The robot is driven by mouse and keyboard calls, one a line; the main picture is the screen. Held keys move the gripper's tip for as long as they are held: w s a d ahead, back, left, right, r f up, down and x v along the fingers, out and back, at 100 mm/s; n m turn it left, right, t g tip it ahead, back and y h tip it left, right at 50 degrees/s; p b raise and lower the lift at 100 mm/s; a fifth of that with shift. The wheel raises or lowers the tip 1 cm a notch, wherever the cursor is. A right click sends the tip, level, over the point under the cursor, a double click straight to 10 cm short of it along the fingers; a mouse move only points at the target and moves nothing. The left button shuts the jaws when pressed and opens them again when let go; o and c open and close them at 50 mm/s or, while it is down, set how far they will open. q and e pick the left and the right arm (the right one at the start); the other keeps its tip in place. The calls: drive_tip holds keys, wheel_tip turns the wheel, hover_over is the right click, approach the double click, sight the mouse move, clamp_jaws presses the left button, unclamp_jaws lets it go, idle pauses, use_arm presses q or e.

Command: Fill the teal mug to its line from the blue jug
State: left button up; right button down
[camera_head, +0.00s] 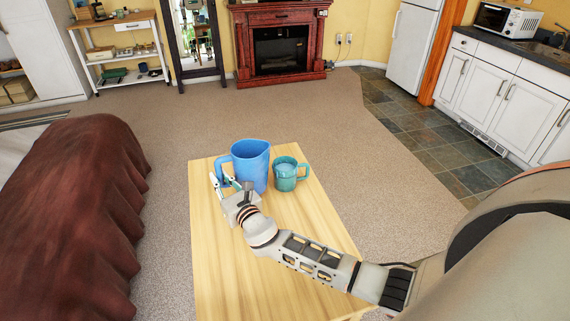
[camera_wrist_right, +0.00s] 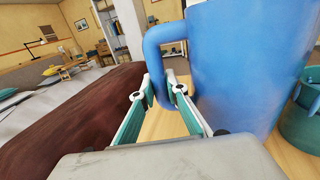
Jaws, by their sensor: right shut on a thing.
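The blue jug (camera_head: 254,166) stands upright near the far end of the light wooden table (camera_head: 220,275). Its handle, on the left side, also shows in the right wrist view (camera_wrist_right: 152,52). The teal mug (camera_head: 286,183) stands upright just right of the jug, its handle to the right; its edge shows in the wrist view (camera_wrist_right: 300,122). A pale surface shows inside the mug, but I cannot make out the line. My right gripper (camera_head: 224,181) is shut on the jug's handle, with a finger on each side of it in the wrist view (camera_wrist_right: 162,92). My left gripper is out of view.
The near part of the table is bare apart from my right arm above it. A bed with a dark red cover (camera_head: 70,215) lies to the left. Open carpet (camera_head: 290,110) surrounds the table, with a fireplace (camera_head: 280,48) and kitchen cabinets (camera_head: 505,90) beyond.

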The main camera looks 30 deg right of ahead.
drive_tip(key=shift+r, duration=0.2)
drive_tip(key=a+r, duration=0.5)
drive_tip(key=a, duration=0.1)
drive_tip(key=shift+w+p, duration=0.35)
drive_tip(key=shift+w, duration=0.1)
drive_tip(key=shift+s+d, duration=0.1)
drive_tip(key=shift+s, duration=0.05)
idle(0.4)
